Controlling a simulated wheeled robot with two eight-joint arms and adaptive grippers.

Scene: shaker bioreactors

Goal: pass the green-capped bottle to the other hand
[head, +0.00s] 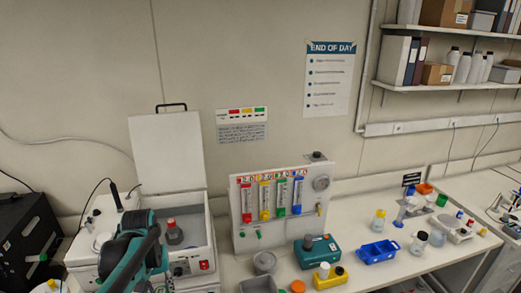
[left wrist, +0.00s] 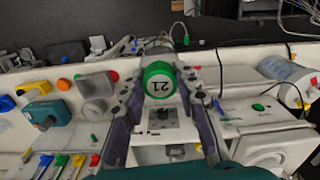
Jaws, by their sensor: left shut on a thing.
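In the left wrist view the green-capped bottle (left wrist: 159,82) is seen from its cap end, with the number 21 on the cap. My left gripper (left wrist: 163,70) has its two dark fingers on either side of the bottle and is shut on it. In the head view only my teal and black left arm shows at the lower left; the held bottle and the fingers cannot be made out there. My right gripper is in neither view.
An open-lidded shaker (head: 205,245) holds a red-capped bottle (head: 173,232). Right of it stand a flowmeter panel (head: 283,236), a teal device (head: 317,251), a blue tray (head: 378,252) and small bottles.

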